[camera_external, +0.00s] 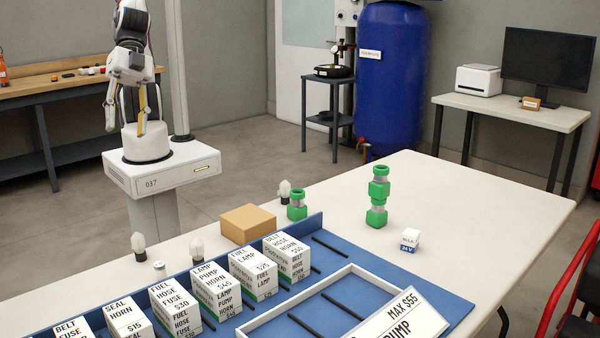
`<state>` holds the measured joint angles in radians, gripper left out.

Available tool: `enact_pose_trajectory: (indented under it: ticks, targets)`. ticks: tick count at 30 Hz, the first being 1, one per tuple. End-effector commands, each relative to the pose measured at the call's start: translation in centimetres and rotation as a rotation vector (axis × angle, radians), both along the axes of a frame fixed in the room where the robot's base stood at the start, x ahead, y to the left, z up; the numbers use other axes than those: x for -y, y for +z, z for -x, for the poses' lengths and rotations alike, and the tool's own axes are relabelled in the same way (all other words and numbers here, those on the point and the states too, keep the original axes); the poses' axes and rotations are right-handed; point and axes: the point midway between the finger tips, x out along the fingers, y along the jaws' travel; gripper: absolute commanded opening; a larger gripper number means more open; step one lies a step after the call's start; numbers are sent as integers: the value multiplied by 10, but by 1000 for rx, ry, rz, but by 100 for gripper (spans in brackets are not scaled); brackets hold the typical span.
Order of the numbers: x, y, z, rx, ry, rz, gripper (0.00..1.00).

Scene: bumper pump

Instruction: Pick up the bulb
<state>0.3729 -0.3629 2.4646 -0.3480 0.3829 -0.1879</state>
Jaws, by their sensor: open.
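Three clear bulbs with dark bases stand upright on the pale table: one at the left (138,245), one behind the price boxes (197,248) and one farther back beside a green fitting (284,190). Nothing shows which of them the task means. My gripper (120,120) hangs at the upper left, in front of my arm's base, well away from all three bulbs. It is open, with nothing visible in it. Its fingers are small and partly merge with the arm behind.
A row of white price boxes (255,272) stands on a blue board (440,300) with a white-framed tray. A tan box (248,224), green fittings (377,195), a small silver cylinder (159,270) and a white-and-blue cube (410,240) stand nearby. The table's right side is mostly clear.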

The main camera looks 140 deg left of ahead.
Motion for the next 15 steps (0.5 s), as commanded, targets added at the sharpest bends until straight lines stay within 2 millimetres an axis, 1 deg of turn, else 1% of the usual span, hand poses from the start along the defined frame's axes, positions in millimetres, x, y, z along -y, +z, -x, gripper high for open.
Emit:
enact_pose_trajectory:
  ticks: [1, 6, 11, 15]
  targets:
    - [13, -5, -4, -8, 2, 21, 43]
    - [49, -18, -17, -18, 35, 90, 43]
    - [79, -35, -26, -33, 74, 139, 43]
    - [102, -53, -32, -47, 115, 169, 43]
